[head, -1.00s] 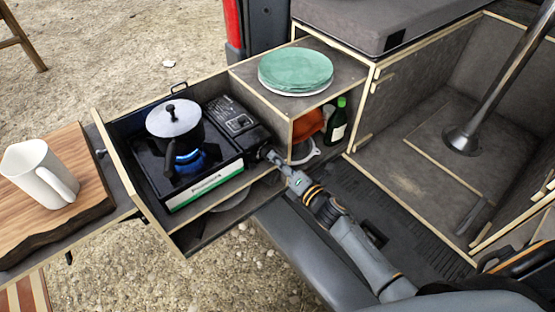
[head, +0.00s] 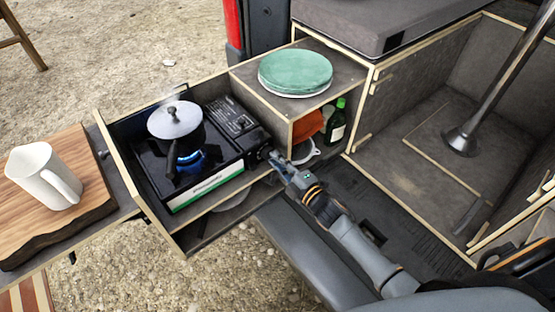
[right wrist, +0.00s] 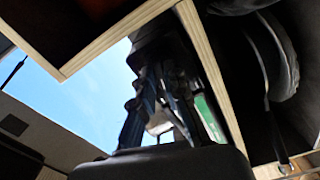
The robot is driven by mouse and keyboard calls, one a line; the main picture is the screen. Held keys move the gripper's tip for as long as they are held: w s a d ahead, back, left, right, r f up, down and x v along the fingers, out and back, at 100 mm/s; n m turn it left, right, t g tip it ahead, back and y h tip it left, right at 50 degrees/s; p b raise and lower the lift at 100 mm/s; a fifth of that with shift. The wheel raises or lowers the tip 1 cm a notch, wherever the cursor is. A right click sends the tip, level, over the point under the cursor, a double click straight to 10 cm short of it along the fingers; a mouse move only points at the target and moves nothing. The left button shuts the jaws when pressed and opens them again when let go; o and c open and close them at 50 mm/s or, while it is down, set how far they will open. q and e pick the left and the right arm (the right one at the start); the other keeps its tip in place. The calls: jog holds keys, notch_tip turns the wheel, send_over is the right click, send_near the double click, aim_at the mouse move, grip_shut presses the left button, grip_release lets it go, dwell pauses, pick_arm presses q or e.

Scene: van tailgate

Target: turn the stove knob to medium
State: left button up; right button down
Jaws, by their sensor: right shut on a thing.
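The portable gas stove (head: 205,185) sits in the pulled-out drawer, with a blue flame (head: 190,160) lit under a dark lidded pot (head: 177,122). The stove knob (head: 264,153) is at the stove's right end and mostly covered by my gripper. My right gripper (head: 272,158) reaches it from the lower right and is shut on it. In the right wrist view the fingers (right wrist: 165,112) point away from the camera, with a small pale part between them; the knob's marking cannot be read. My left gripper is not in view.
Green plates (head: 295,72) lie on the cabinet above the gripper. A green bottle (head: 337,122) stands inside the cabinet. The drawer's wooden edges run close to the gripper.

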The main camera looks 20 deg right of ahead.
jog(key=shift+f+m, duration=0.1)
jog(key=shift+m, duration=0.8)
jog(key=c, duration=1.4)
grip_release()
jog(key=v, duration=1.2)
